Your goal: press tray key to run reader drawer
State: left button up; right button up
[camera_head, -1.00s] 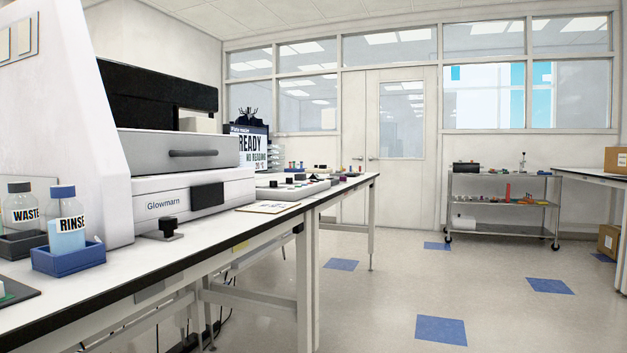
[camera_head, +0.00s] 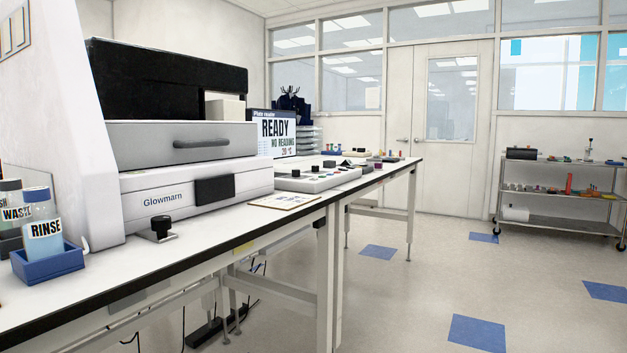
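The plate reader (camera_head: 190,170), a grey and white box labelled Glowmarn, stands on the left bench. It has a dark handle on its upper part and a black block on its lower front. A screen (camera_head: 274,135) behind it shows "Plate reader", "READY", "NO READING" and "20 °C". A light grey panel with several dark knobs or keys (camera_head: 318,178) lies on the bench right of the reader. I cannot tell which of these is the tray key. Neither of my grippers is in view.
A rinse bottle (camera_head: 43,221) sits in a blue holder at the near left, beside a waste bottle (camera_head: 11,208). A small black knobbed piece (camera_head: 161,229) and a flat card (camera_head: 284,201) lie near the bench's front edge. The floor (camera_head: 420,290) right of the bench is open. A wheeled cart (camera_head: 560,195) stands far right.

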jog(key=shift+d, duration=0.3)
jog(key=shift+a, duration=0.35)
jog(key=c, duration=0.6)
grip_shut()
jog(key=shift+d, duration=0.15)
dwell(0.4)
